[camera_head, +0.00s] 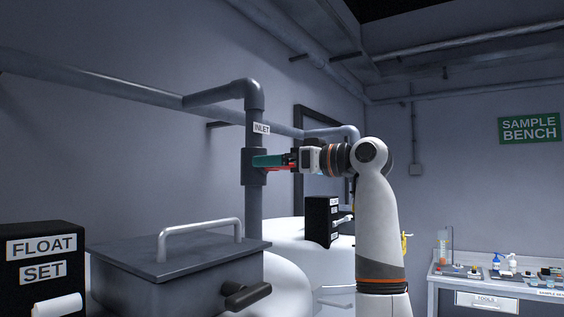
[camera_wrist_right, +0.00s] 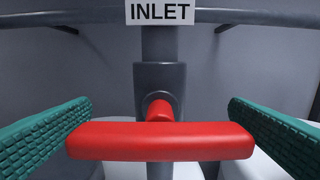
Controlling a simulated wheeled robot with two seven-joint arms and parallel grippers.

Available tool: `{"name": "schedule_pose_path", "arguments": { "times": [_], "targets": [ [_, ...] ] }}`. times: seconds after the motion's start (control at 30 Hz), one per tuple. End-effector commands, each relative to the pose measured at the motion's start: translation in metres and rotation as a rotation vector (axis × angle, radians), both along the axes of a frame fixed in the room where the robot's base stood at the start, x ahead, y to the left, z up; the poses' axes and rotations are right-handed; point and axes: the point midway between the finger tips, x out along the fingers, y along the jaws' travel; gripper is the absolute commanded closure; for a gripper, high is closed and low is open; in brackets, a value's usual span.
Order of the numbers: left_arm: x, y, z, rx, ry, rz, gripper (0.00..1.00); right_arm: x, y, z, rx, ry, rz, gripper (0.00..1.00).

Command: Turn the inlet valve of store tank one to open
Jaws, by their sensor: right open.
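The inlet valve has a dark body (camera_head: 247,168) on a vertical grey pipe below a white INLET label (camera_head: 261,128). Its red bar handle (camera_wrist_right: 160,143) lies level, crosswise to the pipe, in the right wrist view. Only a little red of the handle (camera_head: 282,169) shows in the head view. My right gripper (camera_head: 262,161) reaches in from the right at the valve. Its green finger pads are spread wide, one by each end of the handle. I cannot tell whether a pad touches it. My left gripper is not in view.
A grey lidded box (camera_head: 170,258) with a bar handle stands below and left of the valve. A FLOAT SET box (camera_head: 42,256) is at the far left. White tanks (camera_head: 285,285) stand beneath. A sample bench (camera_head: 475,287) with small items is at the right.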

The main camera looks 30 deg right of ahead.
Motion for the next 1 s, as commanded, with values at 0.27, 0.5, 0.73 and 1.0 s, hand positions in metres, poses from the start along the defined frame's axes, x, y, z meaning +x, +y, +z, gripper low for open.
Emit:
{"name": "schedule_pose_path", "arguments": {
  "times": [0.27, 0.5, 0.73, 1.0],
  "targets": [
    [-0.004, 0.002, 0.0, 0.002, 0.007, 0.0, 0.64, 0.0, 0.0, 0.0, 0.0, 0.0, 0.0, 0.32],
    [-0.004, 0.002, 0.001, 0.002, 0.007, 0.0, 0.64, -0.001, 0.0, 0.001, -0.025, -0.01, 0.0, 0.32],
    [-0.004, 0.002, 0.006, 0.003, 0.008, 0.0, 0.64, -0.001, 0.0, 0.001, -0.128, -0.053, -0.001, 0.32],
    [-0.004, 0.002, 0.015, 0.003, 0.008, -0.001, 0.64, -0.002, 0.002, 0.001, -0.348, -0.143, -0.001, 0.32]
  ]
}}
